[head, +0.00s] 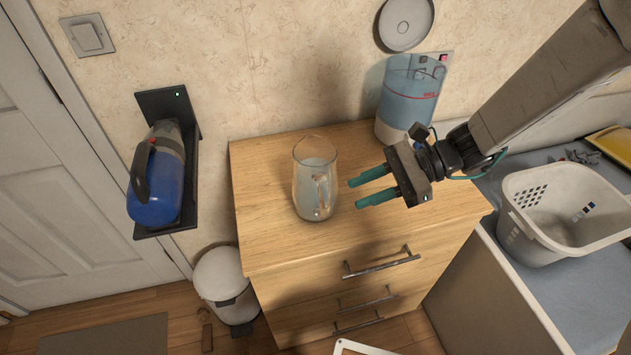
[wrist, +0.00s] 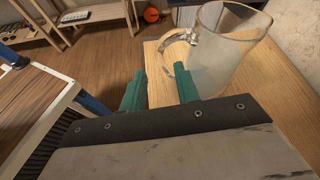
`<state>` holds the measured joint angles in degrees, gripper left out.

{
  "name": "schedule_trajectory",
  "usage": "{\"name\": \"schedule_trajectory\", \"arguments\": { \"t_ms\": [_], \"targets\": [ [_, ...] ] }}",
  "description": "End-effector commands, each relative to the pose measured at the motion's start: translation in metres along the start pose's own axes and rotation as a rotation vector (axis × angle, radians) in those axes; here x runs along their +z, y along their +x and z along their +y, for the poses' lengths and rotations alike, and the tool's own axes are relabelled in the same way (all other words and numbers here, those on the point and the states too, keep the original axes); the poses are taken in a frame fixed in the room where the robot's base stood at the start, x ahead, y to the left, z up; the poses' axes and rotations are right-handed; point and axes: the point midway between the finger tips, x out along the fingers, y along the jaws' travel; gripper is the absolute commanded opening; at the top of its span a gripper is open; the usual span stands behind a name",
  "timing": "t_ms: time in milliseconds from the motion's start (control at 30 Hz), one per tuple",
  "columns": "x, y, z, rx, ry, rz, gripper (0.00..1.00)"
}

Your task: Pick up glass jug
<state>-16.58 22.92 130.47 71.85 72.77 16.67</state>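The glass jug (head: 315,185) stands upright on the wooden drawer cabinet (head: 270,239), near the middle of its top. Its handle faces toward my gripper and the front. My gripper (head: 363,190) is to the right of the jug, with its two green fingers apart and nothing between them. The fingertips point left at the jug and are a short gap away from it. In the wrist view the jug (wrist: 228,50) is ahead and to the right of the fingers (wrist: 160,90), with its handle on the left side.
A blue water container (head: 408,95) stands at the back right of the cabinet. A white basket (head: 560,215) is on the counter at right. A blue vacuum (head: 155,195) hangs on the left wall. A white bin (head: 222,280) stands on the floor. The cabinet top's left part is clear.

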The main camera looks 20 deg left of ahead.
Motion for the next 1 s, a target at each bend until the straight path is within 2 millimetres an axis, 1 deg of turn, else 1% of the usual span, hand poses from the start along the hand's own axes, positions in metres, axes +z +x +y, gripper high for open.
{"name": "schedule_trajectory", "arguments": {
  "t_ms": [33,167,433,600,700,800,967,1000],
  "targets": [
    [-0.004,0.005,-0.002,-0.006,0.02,-0.01,0.32],
    [-0.008,0.016,-0.006,-0.017,0.042,-0.02,0.32],
    [-0.005,0.047,-0.004,-0.016,0.041,-0.02,0.32],
    [-0.003,0.073,-0.003,-0.015,0.042,-0.02,0.32],
    [-0.003,0.083,-0.003,-0.016,0.04,-0.019,0.32],
    [-0.003,0.087,-0.004,-0.018,0.04,-0.018,0.32],
    [-0.003,0.086,-0.004,-0.018,0.04,-0.018,0.32],
    [-0.003,0.086,-0.004,-0.018,0.04,-0.018,0.29]
  ]
}}
